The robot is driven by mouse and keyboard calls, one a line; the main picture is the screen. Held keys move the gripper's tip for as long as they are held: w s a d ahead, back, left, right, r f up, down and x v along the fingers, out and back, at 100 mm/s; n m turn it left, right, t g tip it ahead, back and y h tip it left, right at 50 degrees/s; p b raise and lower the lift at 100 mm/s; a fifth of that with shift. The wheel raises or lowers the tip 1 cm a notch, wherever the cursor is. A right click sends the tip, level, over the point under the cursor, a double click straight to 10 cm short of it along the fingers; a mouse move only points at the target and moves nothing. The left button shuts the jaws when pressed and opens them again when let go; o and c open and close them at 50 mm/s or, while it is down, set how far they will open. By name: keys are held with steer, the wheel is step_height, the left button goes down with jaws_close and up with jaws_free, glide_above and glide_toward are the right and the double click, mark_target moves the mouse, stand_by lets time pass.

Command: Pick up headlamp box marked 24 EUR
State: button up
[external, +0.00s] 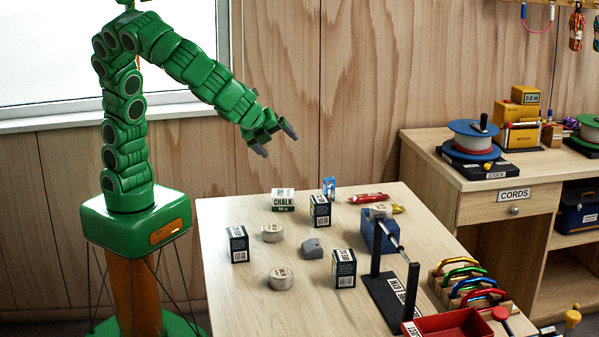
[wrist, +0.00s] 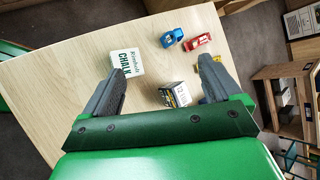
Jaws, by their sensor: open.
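Three dark blue boxes with white label faces stand upright on the table in the external view: a left box (external: 238,244), a back box (external: 319,211) and a front box (external: 344,268). Their price marks are too small to read, so I cannot tell which is marked 24 EUR. My gripper (external: 276,141) is open and empty, high above the table's back edge. In the wrist view my gripper (wrist: 163,70) spreads its two grey fingers wide. One dark box (wrist: 175,95) shows below, between the fingers and nearer the right one, partly cut off by the gripper body.
A white and green chalk box (external: 283,200), a blue item (external: 329,187) and a red item (external: 368,198) lie near the back. Round tins (external: 281,278) and a grey block (external: 312,248) stand among the boxes. A black stand (external: 390,290) and red tray (external: 450,325) crowd the right.

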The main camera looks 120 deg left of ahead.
mark_target(336, 257)
steer(key=w+d+f+m+t, duration=0.2)
steer(key=w+d+m, duration=0.25)
steer(key=w, duration=0.35)
steer(key=w+d+f+m+t+y, duration=0.1)
steer(key=w+d+f+m+t, duration=0.15)
steer(key=w+d+m, duration=0.4)
steer(key=w+d+f+m+t, duration=0.1)
steer(key=w+d+f+t, duration=0.15)
steer(key=w, duration=0.65)
steer(key=w+d+f+m, duration=0.2)
steer(key=d, duration=0.1)
steer(key=w+d+f+m+t+h, duration=0.1)
steer(key=w+d+f+m, duration=0.1)
steer(key=d, duration=0.2)
steer(key=w+d+f+m, duration=0.1)
steer(key=w+d+f, duration=0.1)
steer(key=d, duration=0.1)
steer(key=shift+d+f+m+t, duration=0.1)
steer(key=shift+d+m+t, duration=0.25)
steer(key=shift+m+t, duration=0.05)
steer(key=shift+x, duration=1.25)
steer(key=shift+s+a+f+x, duration=0.1)
steer(key=shift+x, duration=0.75)
steer(key=shift+s+a+f+x, duration=0.1)
steer(key=shift+s+x, duration=0.05)
steer(key=shift+x, duration=0.7)
steer(key=shift+s+f+x, duration=0.1)
steer(key=shift+x, duration=0.75)
steer(key=c, duration=1.1)
